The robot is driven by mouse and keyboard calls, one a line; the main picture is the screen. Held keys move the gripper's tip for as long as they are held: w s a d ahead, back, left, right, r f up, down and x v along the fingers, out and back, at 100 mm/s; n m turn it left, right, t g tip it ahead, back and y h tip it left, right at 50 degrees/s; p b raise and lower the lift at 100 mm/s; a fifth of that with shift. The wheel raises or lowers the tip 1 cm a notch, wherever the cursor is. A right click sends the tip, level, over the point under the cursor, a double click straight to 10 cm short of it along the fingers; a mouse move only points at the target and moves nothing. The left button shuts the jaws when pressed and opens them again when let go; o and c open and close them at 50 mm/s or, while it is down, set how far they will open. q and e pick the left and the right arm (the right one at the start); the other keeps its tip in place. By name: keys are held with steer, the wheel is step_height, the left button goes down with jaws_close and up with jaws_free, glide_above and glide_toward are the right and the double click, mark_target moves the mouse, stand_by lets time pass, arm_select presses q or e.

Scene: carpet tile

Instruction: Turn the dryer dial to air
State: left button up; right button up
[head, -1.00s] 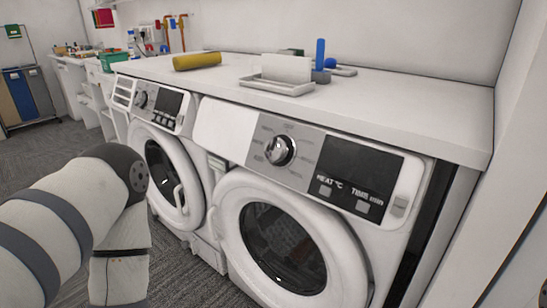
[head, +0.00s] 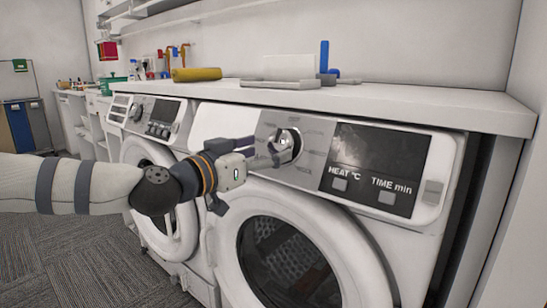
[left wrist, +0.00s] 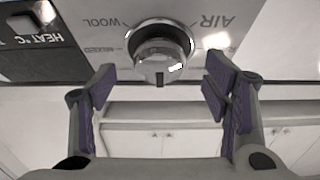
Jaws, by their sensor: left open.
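The dryer (head: 395,140) is the nearer white machine, with a round door and a grey dial panel. Its chrome dial (head: 290,145) is partly covered by my left gripper (head: 268,155) in the head view. In the left wrist view the dial (left wrist: 160,50) sits just beyond and between the fingertips of the open left gripper (left wrist: 158,85), with a gap on each side. The printed words AIR (left wrist: 215,22) and WOOL (left wrist: 101,22) appear upside down around the dial. A dark mark shows at the dial's lower edge in that view. My right gripper is out of view.
A second white machine (head: 160,120) stands to the left. The white counter (head: 440,105) above holds a yellow roll (head: 196,74), a white block in a tray (head: 288,68) and a blue upright object (head: 324,57). Carpet floor (head: 60,250) is clear at lower left.

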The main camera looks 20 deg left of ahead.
mark_target(275, 147)
arm_select(q)
steer(key=shift+x, duration=1.5)
steer(key=c, duration=1.1)
